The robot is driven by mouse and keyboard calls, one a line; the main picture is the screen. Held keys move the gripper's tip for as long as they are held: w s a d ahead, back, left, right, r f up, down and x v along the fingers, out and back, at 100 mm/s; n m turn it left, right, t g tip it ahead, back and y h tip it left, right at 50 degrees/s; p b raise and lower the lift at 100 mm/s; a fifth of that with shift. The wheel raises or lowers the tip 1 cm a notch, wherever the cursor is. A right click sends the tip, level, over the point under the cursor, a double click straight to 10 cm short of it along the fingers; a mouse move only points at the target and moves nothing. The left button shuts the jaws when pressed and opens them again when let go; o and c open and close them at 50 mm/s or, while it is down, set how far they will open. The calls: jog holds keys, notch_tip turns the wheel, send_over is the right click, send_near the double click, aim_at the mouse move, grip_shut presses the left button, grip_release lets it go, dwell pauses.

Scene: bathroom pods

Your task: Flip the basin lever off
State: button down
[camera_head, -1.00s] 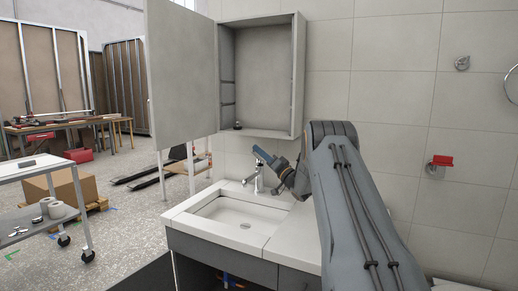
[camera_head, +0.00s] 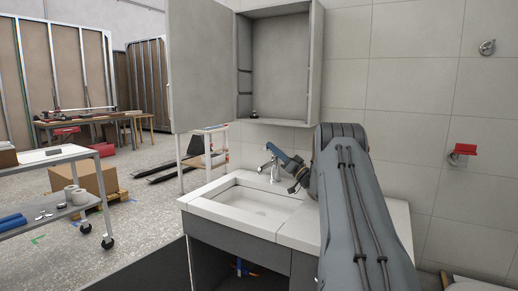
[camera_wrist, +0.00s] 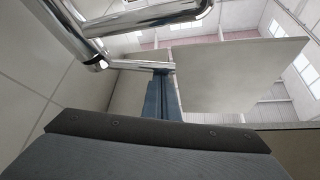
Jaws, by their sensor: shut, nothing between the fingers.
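The chrome basin tap (camera_head: 271,169) stands at the back edge of the white basin (camera_head: 250,201). In the wrist view the tap's thick chrome body (camera_wrist: 150,16) fills the upper left, and a thinner chrome bar, seemingly the lever (camera_wrist: 145,66), runs right from it. My gripper (camera_head: 270,149) is at the tap, its blue fingers shut and empty. In the wrist view the fingertips (camera_wrist: 161,76) show close to the bar's right end; I cannot tell whether they touch it. The lever is too small in the head view to read its position.
An open wall cabinet (camera_head: 320,60) hangs above the basin, its door (camera_head: 203,65) swung out to the left. A bare counter is right of the basin, partly behind my arm.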

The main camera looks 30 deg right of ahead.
jog(key=shift+s+a+f, duration=0.1)
jog(key=shift+a+f, duration=0.1)
jog(key=shift+f, duration=0.6)
jog(key=shift+a+f, duration=0.1)
jog(key=shift+f, duration=0.15)
